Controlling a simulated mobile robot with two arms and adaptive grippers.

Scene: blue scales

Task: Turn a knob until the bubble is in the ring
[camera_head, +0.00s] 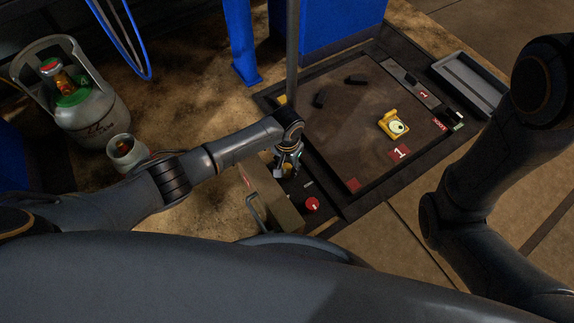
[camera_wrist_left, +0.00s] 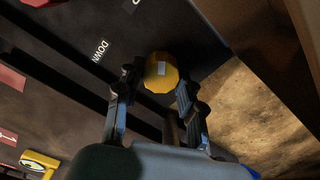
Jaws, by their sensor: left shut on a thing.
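The yellow knob (camera_wrist_left: 161,72) sits between the fingertips of my left gripper (camera_wrist_left: 158,85) in the left wrist view. A pale rectangular mark shows on its top. In the head view my left gripper (camera_head: 288,162) points down over the near left corner of the scale and is shut on this knob (camera_head: 287,171), which it partly hides. The yellow bubble level (camera_head: 393,124), with a round pale-green vial, lies on the scale plate (camera_head: 345,140). It also shows in the left wrist view (camera_wrist_left: 40,163). The bubble's place against the ring is too small to tell.
A red knob (camera_head: 312,204) stands near the left gripper, beside a box (camera_head: 268,200) with a handle. A gas cylinder (camera_head: 85,105) stands at the left. Dark pieces (camera_head: 356,79) lie on the plate. A grey tray (camera_head: 468,82) lies at the right.

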